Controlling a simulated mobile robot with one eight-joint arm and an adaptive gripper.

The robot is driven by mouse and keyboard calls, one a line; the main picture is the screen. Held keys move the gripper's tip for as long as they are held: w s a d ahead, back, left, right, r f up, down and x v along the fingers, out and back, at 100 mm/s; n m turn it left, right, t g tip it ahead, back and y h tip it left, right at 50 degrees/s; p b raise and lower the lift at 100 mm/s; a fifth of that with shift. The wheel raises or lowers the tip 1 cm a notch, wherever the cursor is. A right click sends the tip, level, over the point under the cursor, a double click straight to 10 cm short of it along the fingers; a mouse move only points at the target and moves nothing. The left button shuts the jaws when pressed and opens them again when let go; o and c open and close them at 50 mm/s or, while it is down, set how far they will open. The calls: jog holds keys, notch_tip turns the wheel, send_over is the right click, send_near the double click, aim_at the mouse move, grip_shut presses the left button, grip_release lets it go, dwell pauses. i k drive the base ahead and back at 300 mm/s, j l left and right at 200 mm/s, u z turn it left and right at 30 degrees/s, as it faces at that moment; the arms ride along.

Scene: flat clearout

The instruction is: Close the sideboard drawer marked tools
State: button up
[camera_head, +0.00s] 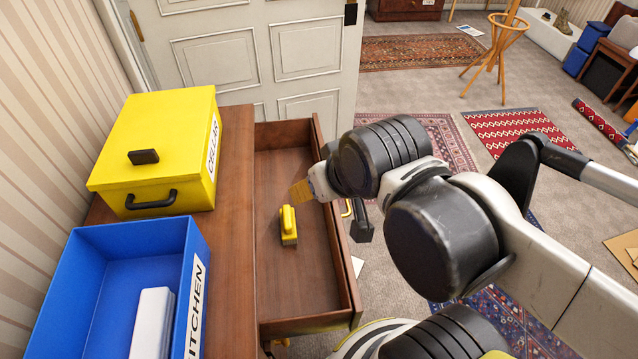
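The wooden sideboard (232,260) has one drawer (305,290) pulled open to the right. Its front panel (335,262) faces away from me, so no tools marking shows. Inside lie a yellow brush-like item (288,226) and a tan, flat-ended item (300,192), which is partly covered by my arm. My arm reaches in from the right, over the far part of the drawer front. A dark finger of my gripper (362,222) shows just outside the front panel, beside a small yellow piece. The rest of the gripper is hidden behind my arm, and contact with the drawer is unclear.
On the sideboard top stand a closed yellow box (150,150) marked CELLAR and an open blue bin (95,285) marked KITCHEN. A white panelled door (250,60) stands behind. Carpet and rugs (520,125) lie to the right; a wooden stand (495,55) is farther off.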

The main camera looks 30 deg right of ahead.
aim_at(309, 286)
jog(key=k+l+u, duration=0.15)
jog(key=l, duration=0.25)
jog(key=l+u, duration=0.1)
jog(key=l, duration=0.35)
jog(key=k+l+u, duration=0.15)
jog(key=l, duration=0.25)
jog(key=i+l+u, duration=0.15)
jog(key=l, duration=0.15)
jog(key=l+u, duration=0.1)
jog(key=l, duration=0.15)
